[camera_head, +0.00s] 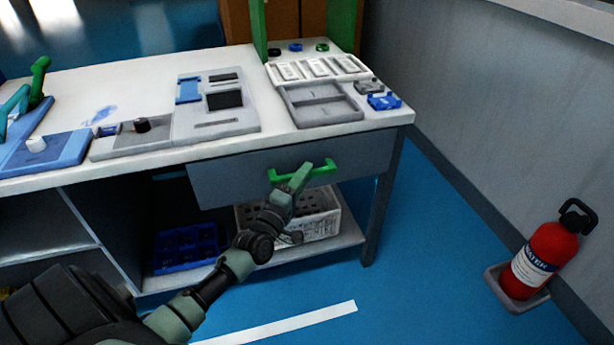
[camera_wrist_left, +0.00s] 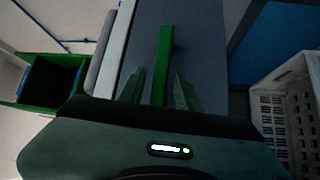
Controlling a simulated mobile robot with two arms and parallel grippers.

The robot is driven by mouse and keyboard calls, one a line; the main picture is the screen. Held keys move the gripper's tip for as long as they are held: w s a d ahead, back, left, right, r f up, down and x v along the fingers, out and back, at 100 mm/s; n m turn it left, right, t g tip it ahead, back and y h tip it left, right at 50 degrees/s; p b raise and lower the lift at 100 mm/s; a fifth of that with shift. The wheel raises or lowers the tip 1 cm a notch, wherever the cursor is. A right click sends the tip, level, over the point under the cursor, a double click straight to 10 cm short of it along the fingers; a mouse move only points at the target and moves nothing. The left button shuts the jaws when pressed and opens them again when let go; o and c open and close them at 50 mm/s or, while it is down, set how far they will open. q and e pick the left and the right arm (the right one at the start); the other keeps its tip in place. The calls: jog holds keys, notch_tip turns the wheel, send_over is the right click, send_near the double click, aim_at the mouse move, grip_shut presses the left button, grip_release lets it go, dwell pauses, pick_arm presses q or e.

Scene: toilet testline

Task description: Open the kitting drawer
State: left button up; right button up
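The kitting drawer (camera_head: 235,178) has a grey front under the right end of the white workbench. It looks shut, with its front close under the tabletop edge. A green bar handle (camera_head: 322,171) is fixed to it. In the left wrist view the green handle (camera_wrist_left: 164,58) runs between the two fingers of the left gripper (camera_wrist_left: 160,88). The fingers are apart, with a visible gap on each side of the bar. My right gripper is not in view.
On the workbench (camera_head: 75,85) stand a grey two-compartment tray (camera_head: 320,105), a white slotted tray (camera_head: 340,68) and small fixtures. A white basket (camera_head: 322,225) and a blue crate (camera_head: 185,247) sit on the shelf below. A red fire extinguisher (camera_head: 545,257) stands right. Blue floor before the drawer is clear.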

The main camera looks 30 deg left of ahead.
pick_arm(q)
jog(key=shift+w, duration=0.6)
jog(key=shift+c, duration=0.3)
grip_shut()
dwell(0.8)
